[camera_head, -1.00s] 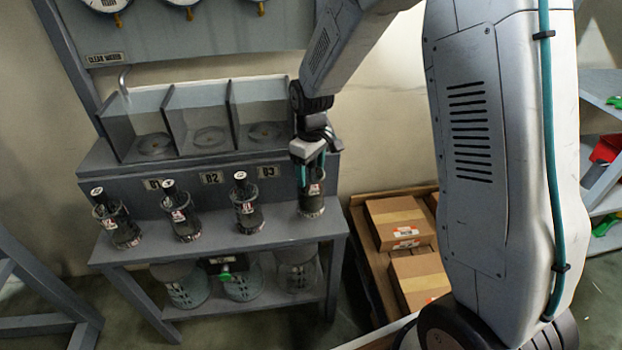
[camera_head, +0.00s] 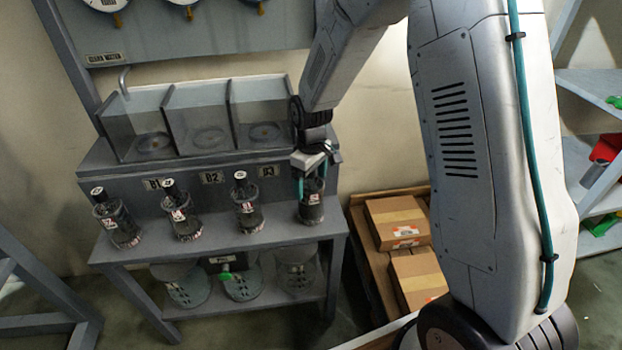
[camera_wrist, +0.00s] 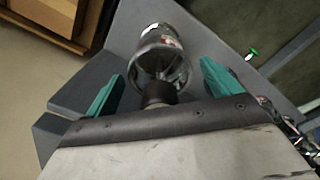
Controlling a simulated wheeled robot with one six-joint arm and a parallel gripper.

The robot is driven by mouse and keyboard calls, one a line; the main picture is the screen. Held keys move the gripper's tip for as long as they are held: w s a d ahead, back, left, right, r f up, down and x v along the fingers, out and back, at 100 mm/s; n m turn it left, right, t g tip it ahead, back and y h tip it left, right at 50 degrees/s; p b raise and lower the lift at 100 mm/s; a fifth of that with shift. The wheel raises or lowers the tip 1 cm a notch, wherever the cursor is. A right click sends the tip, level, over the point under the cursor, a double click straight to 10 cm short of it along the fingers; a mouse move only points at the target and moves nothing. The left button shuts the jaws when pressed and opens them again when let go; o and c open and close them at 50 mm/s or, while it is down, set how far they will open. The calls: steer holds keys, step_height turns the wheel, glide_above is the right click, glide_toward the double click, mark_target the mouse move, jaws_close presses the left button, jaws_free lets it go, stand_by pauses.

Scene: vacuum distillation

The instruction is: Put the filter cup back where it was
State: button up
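A filter cup (camera_head: 312,204), dark with a white and red label, stands upright at the right end of the grey bench ledge (camera_head: 277,233). My gripper (camera_head: 312,180) is directly above it, with its teal fingers down around the cup's top. In the wrist view the same cup (camera_wrist: 165,62) shows its clear body and dark knob between the two fingers. The fingers are spread wide, with a gap on each side, so the gripper looks open. Three similar cups stand left of it: the near-left one (camera_head: 248,212), the middle one (camera_head: 183,222) and the far-left one (camera_head: 118,227).
Three clear tanks (camera_head: 200,120) stand on the raised step behind, above number plates (camera_head: 212,178). Glass vessels (camera_head: 240,285) sit on the lower shelf. Cardboard boxes (camera_head: 400,222) lie on a pallet to the right. A shelf with red and green items (camera_head: 608,148) is far right.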

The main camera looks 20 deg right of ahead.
step_height(320, 180, up, 12)
steer(key=shift+s+r, duration=0.25)
steer(key=shift+r, duration=0.25)
steer(key=s+d+r+m, duration=0.1)
steer(key=s+r+m, duration=0.2)
steer(key=s, duration=1.2)
steer(key=s+d+r+m+t, duration=0.1)
steer(key=s+r, duration=0.7)
steer(key=s, duration=0.8)
steer(key=d+m, duration=0.1)
steer(key=m, duration=0.1)
steer(key=shift+s+r+m, duration=0.3)
steer(key=shift+r+m, duration=0.05)
steer(key=shift+m, duration=0.05)
